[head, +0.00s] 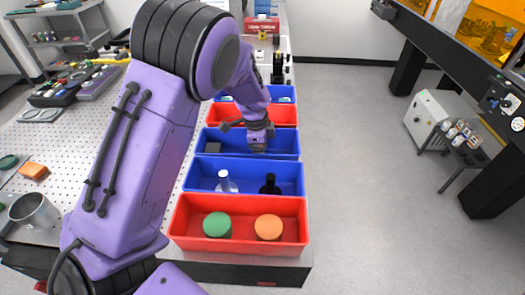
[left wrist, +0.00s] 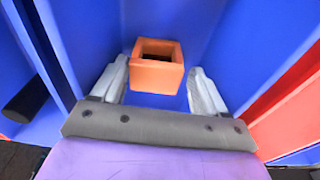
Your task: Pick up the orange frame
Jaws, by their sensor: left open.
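The orange frame (left wrist: 158,76) is a small square box-like piece with a dark opening, inside a blue bin (left wrist: 205,30) in the left wrist view. My left gripper (left wrist: 158,68) is open, with one pale finger on each side of the frame and a gap on both sides. I cannot tell how deep the fingers reach along it. In the head view my left gripper (head: 257,148) points down into the blue bin (head: 285,143), and the frame is hidden there behind it. My right gripper is not in view.
The nearer blue bin (head: 290,172) holds a white bottle (head: 225,184) and a black bottle (head: 270,185). A red bin (head: 245,246) holds green and orange round pieces. Another red bin (head: 280,113) lies beyond.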

